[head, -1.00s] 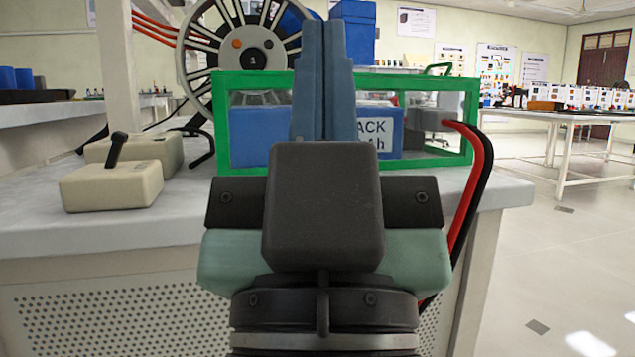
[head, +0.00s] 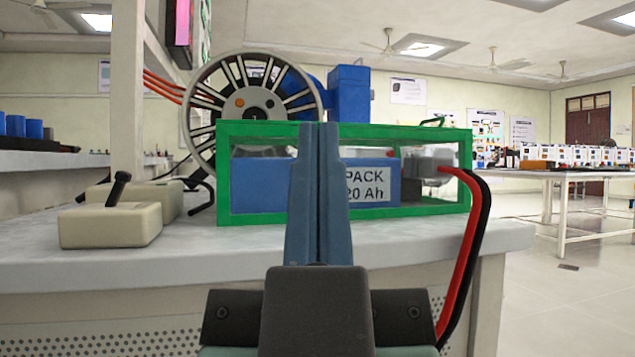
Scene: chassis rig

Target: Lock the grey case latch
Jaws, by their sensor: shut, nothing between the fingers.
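A small grey-beige case (head: 108,226) with a black lever (head: 118,188) stands on the bench at the left. The lever sticks up from its top, leaning slightly right. A second, similar case (head: 165,197) stands behind it, with a dark lever (head: 197,180) at its right side. I cannot tell which part is the named latch. My gripper (head: 319,126) is shut and empty, its blue fingers pointing up in the picture. It is to the right of both cases, apart from them, and covers part of the green-framed clear box.
The green-framed box (head: 345,131) holds a blue battery pack (head: 365,185). Red and black cables (head: 468,240) hang from its right side. A spoked reel (head: 197,140) stands behind it. The bench top (head: 180,250) is bare in front of the cases.

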